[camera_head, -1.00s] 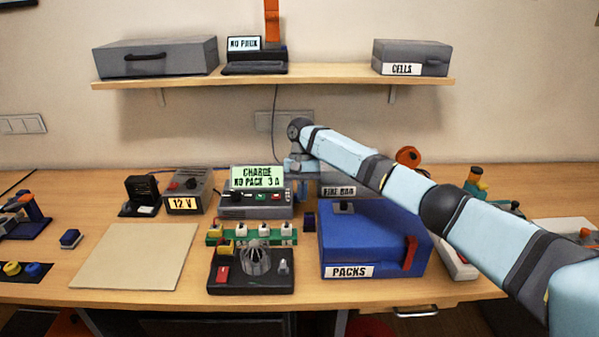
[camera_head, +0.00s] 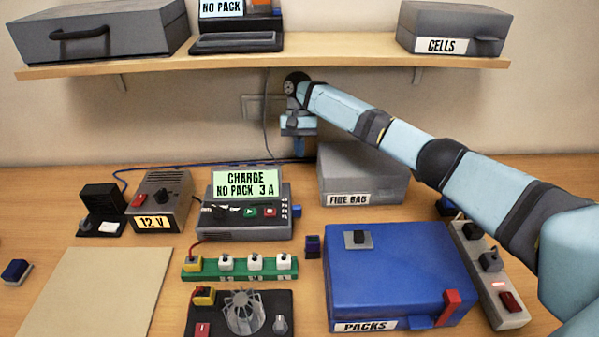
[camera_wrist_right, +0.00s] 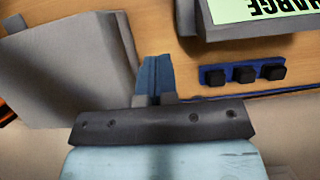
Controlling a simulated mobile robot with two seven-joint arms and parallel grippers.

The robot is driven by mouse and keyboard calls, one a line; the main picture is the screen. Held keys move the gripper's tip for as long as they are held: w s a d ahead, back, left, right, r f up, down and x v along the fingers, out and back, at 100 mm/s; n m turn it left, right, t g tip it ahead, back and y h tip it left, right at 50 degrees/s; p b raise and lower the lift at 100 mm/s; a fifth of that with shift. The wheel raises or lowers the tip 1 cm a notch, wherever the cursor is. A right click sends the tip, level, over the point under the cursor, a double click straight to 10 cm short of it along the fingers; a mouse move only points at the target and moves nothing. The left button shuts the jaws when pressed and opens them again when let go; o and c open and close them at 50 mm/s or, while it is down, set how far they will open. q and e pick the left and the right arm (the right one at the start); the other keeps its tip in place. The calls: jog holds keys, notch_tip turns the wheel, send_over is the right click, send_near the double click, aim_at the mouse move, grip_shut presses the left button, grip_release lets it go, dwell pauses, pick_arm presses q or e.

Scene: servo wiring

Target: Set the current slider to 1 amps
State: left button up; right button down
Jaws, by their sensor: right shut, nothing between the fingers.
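The charger (camera_head: 245,222) is a grey box behind the green strip, with a lit display (camera_head: 246,183) reading "CHARGE NO PACK 3 A". A dark slider (camera_head: 221,212) appears on the left of its front panel; its exact setting is too small to read. My right gripper (camera_head: 299,146) points down behind and to the right of the charger, apart from it. In the right wrist view its blue fingers (camera_wrist_right: 155,75) are together and empty, with the charger's display (camera_wrist_right: 262,8) at the upper right. My left gripper is not in view.
The grey fire bag (camera_head: 360,172) stands right of the gripper. The blue packs case (camera_head: 395,265) is in front of it. The 12 V supply (camera_head: 160,198) stands left of the charger. The green strip (camera_head: 240,268) lies in front. A shelf (camera_head: 340,72) hangs above.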

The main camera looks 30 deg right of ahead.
aim_at(297, 211)
jog(key=x, duration=0.9)
jog(key=shift+s+f+p, duration=0.25)
jog(key=shift+f+p, duration=0.05)
jog(key=s, duration=0.1)
jog(key=s+a, duration=0.1)
jog(key=s+p, duration=0.1)
jog(key=shift+a+r, duration=0.1)
jog(key=shift+a, duration=0.2)
jog(key=shift+s+a, duration=0.15)
jog(key=shift+s, duration=0.15)
